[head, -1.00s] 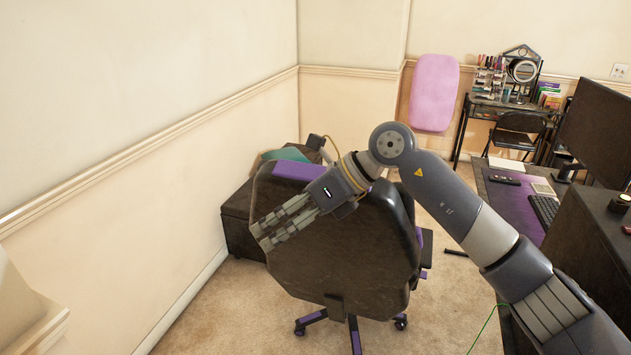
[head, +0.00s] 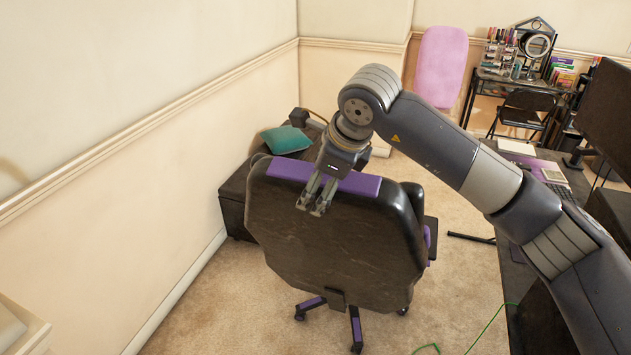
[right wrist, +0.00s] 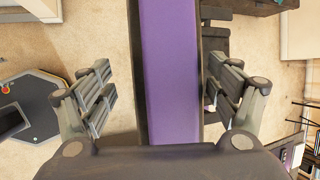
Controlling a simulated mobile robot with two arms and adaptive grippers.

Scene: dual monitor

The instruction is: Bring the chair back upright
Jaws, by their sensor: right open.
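The black and purple office chair (head: 330,245) stands on its wheeled base with the rear of its backrest facing me. A purple strip (head: 355,184) runs along the top of the backrest. My right gripper (head: 310,208) points down over this top edge, its fingers in front of the backrest's rear face. In the right wrist view, the purple strip (right wrist: 172,70) lies between the two spread fingers of the open gripper, with a gap visible on each side. The seat is mostly hidden behind the backrest. My left gripper is not in view.
A dark chest (head: 236,210) with a teal cushion (head: 286,139) stands against the left wall behind the chair. A desk with monitors (head: 606,115) is at the right. A green cable (head: 488,322) lies on the carpet. Open carpet surrounds the chair's base.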

